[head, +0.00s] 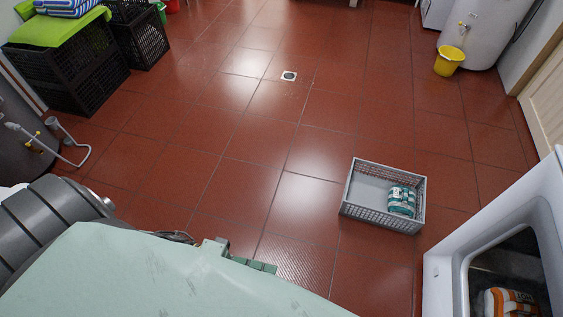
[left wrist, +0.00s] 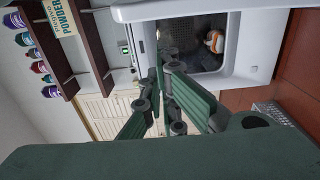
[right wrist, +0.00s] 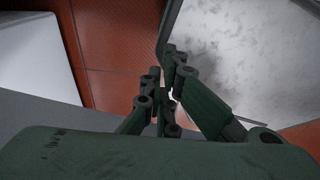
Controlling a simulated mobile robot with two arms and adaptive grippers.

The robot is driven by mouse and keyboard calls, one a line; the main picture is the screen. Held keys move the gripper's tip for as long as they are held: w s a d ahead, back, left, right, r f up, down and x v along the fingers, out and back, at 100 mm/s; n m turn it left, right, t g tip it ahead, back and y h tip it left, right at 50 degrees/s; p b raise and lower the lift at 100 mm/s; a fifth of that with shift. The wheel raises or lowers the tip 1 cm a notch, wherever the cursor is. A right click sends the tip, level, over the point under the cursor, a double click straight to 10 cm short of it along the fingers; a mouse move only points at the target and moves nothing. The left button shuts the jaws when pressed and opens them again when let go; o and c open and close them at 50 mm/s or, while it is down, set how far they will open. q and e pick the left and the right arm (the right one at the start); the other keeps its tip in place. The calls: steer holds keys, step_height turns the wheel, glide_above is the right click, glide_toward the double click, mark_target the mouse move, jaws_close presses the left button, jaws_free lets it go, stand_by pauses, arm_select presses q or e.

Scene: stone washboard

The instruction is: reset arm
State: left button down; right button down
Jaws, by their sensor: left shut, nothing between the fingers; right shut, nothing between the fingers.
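My left gripper (left wrist: 164,68) shows in the left wrist view with its dark green fingers drawn together and nothing between them. Behind it is the open recess of a white unit. My right gripper (right wrist: 167,72) shows in the right wrist view, also shut and empty. Behind it are red tiles and a pale, stained surface (right wrist: 235,55). In the head view a grey jointed arm part of mine and a large pale green shape fill the lower left. I cannot make out both grippers' fingertips there.
A grey crate (head: 384,222) holding a teal and white bundle (head: 402,201) stands on the red tiled floor. A white unit (head: 505,215) at right holds an orange and white item (head: 510,302). Black crates (head: 75,75) stand back left, a yellow bucket (head: 449,61) back right. The middle floor is clear.

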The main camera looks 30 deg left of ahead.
arm_select(q)
steer(key=w+a+f+m+t+y, duration=0.1)
steer(key=w+a+f+t+y, duration=0.2)
steer(key=f, duration=0.5)
steer(key=w+a+f+y, duration=0.3)
steer(key=w+f+y, duration=0.15)
steer(key=f, duration=0.25)
steer(key=w+a+f+m+t+y, duration=0.1)
steer(key=w+a+f+t+y, duration=0.15)
steer(key=f+y, duration=0.4)
steer(key=s+a+f+m+g+y, duration=0.1)
steer(key=s+a+f+g+y, duration=0.2)
steer(key=s+f, duration=0.55)
steer(key=s+d+f+m+g, duration=0.2)
steer(key=s+f+g, duration=0.4)
steer(key=s, duration=0.8)
step_height(320, 180, down, 3)
steer(key=shift+s+d+r, duration=0.15)
steer(key=shift+s+d, duration=0.25)
steer(key=shift+d, duration=0.05)
